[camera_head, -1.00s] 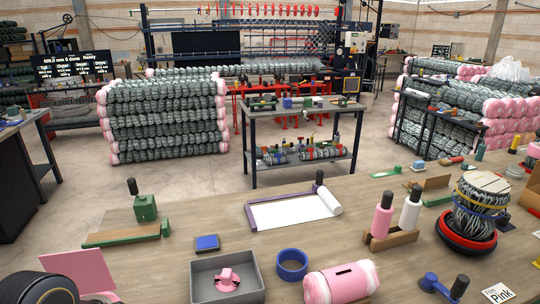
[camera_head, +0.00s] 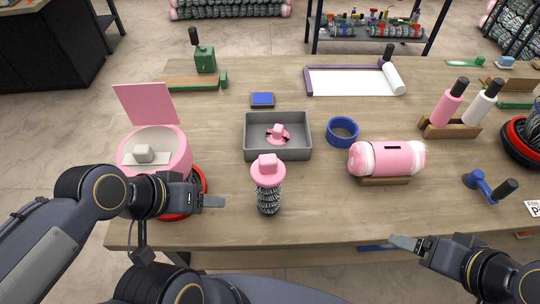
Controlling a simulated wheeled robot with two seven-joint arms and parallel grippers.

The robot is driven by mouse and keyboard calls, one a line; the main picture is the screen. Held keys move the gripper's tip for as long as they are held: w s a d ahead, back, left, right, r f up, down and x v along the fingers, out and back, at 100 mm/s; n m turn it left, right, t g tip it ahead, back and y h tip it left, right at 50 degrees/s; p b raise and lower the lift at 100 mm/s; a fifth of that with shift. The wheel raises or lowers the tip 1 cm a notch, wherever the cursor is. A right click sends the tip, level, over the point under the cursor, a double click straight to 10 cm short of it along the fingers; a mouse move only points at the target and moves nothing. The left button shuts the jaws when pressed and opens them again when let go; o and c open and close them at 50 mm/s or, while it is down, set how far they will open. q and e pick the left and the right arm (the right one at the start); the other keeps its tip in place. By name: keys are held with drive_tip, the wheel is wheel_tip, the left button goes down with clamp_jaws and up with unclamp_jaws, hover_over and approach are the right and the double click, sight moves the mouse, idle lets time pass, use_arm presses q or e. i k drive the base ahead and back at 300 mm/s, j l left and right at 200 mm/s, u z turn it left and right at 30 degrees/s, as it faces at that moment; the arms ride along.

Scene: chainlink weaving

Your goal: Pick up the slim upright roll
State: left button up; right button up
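The slim upright roll (camera_head: 268,200) stands on the near part of the table, in front of the grey tray. It is a dark grey wire coil with a pink disc and a pink block on top. My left gripper (camera_head: 212,202) is to its left, pointing right at it and clear of it. My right gripper (camera_head: 405,243) is to the right, by the table's front edge, pointing left and well apart from the roll. Only a narrow grey finger edge shows on each gripper, so their opening is unclear.
A grey tray (camera_head: 249,153) holding a pink piece is behind the roll. A pink drum (camera_head: 181,155) with a raised lid stands left, partly behind my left arm. A blue ring (camera_head: 342,131) and pink wrapped roll (camera_head: 387,158) lie right. Bare wood lies between roll and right gripper.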

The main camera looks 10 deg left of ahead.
sight(268, 199)
drive_tip(key=k, duration=0.4)
drive_tip(key=k+u, duration=0.1)
drive_tip(key=u, duration=0.35)
drive_tip(key=k+u, duration=0.1)
drive_tip(key=u, duration=0.35)
drive_tip(key=k+u, duration=0.1)
drive_tip(key=u, duration=0.35)
drive_tip(key=i+l+u, duration=0.25)
drive_tip(key=k+l, duration=0.1)
